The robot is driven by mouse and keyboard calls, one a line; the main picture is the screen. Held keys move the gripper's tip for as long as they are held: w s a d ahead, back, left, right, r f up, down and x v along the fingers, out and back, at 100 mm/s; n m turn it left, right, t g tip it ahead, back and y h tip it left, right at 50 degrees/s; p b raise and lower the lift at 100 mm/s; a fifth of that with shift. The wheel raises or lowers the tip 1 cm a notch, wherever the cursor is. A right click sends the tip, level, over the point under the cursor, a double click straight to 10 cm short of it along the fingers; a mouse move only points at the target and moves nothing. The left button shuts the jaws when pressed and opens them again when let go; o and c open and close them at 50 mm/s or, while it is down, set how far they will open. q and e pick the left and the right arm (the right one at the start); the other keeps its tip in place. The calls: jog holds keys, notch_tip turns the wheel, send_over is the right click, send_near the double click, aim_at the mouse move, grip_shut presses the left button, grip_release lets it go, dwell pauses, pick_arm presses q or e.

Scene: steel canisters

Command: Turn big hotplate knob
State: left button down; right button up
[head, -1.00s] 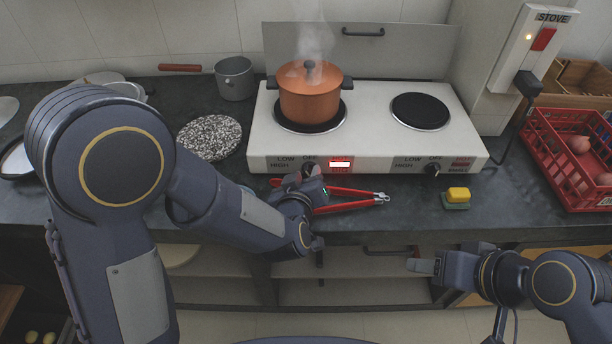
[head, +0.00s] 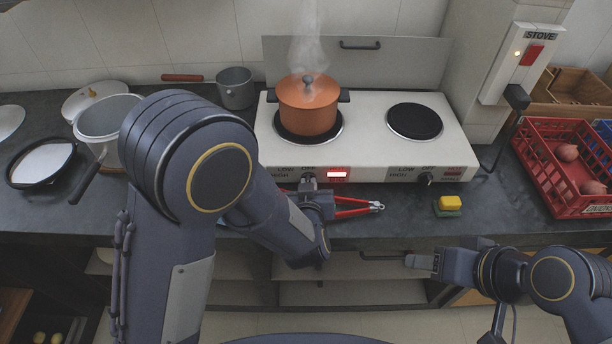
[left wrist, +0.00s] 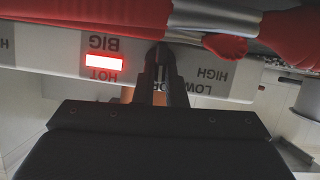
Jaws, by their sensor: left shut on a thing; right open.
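The white hotplate (head: 362,152) stands against the back wall. Its big-plate knob is on the front panel, under the steaming copper pot (head: 308,108), and is mostly hidden by my left gripper (head: 309,183). My left gripper reaches the panel from the front and is shut on the knob. In the left wrist view the panel is upside down and my fingers (left wrist: 159,68) meet it between the BIG/HOT and LOW/HIGH labels. The red HOT light (head: 337,174) beside the knob is lit. My right gripper (head: 420,262) is open and empty, in front of the counter.
Red-handled tongs (head: 352,208) lie on the counter just below my left gripper. The small-plate knob (head: 424,179) is further right, with a yellow-green sponge (head: 448,205) in front. A red crate (head: 560,195) stands at right; pans (head: 105,118) stand at left.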

pick_arm(q)
jog(key=shift+d+r+m, duration=0.15)
jog(key=shift+m, duration=0.15)
pick_arm(e)
jog(key=shift+r, duration=0.55)
pick_arm(q)
jog(key=c, duration=1.5)
grip_release()
jog(key=shift+s, duration=0.1)
jog(key=v, duration=0.7)
jog(key=shift+s+d, duration=0.1)
jog(key=shift+s, duration=0.25)
pick_arm(e)
jog(key=shift+r, duration=0.1)
